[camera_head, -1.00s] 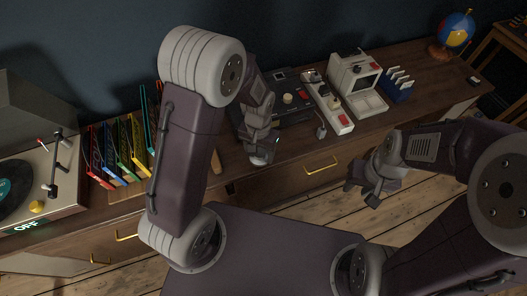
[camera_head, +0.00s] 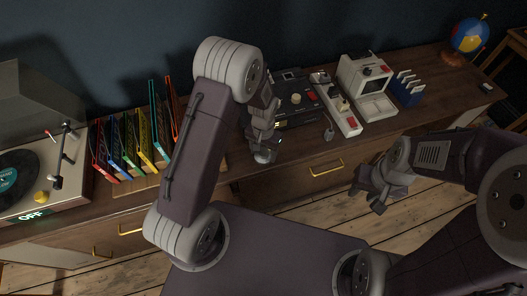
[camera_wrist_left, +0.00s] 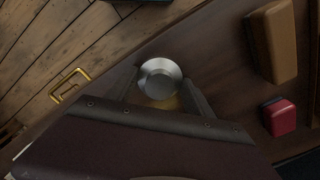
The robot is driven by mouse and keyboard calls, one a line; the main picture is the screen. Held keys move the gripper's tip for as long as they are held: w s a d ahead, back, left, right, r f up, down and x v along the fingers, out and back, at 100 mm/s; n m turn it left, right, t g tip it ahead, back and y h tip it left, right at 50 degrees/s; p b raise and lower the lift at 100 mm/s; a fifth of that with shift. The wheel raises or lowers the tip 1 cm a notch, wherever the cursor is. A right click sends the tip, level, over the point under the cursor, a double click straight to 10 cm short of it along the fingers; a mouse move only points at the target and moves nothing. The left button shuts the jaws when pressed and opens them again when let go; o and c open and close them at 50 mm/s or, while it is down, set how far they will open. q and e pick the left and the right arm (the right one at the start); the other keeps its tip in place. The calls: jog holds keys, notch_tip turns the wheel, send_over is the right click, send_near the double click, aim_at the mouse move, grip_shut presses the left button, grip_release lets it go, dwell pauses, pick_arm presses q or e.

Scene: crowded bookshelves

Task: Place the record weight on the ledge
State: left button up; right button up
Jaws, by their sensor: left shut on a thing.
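The record weight (camera_wrist_left: 160,78) is a round silver metal disc with a bright rim. It sits between the fingers of my left gripper (camera_wrist_left: 160,90), which is shut on it. In the head view my left gripper (camera_head: 264,153) is at the front edge of the wooden cabinet, and the weight cannot be made out there. My right gripper (camera_head: 369,192) is empty, with its fingers apart, in front of the cabinet over the floor. I cannot tell which surface is the ledge.
On the cabinet top (camera_head: 430,93) stand a turntable (camera_head: 50,190), a rack of coloured sleeves (camera_head: 130,145), a white machine (camera_head: 362,85) and a globe (camera_head: 469,35). The wrist view shows a brown block (camera_wrist_left: 272,42) and a red block (camera_wrist_left: 279,117) right of the weight.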

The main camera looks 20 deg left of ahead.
pick_arm(q)
jog(key=o, duration=1.7)
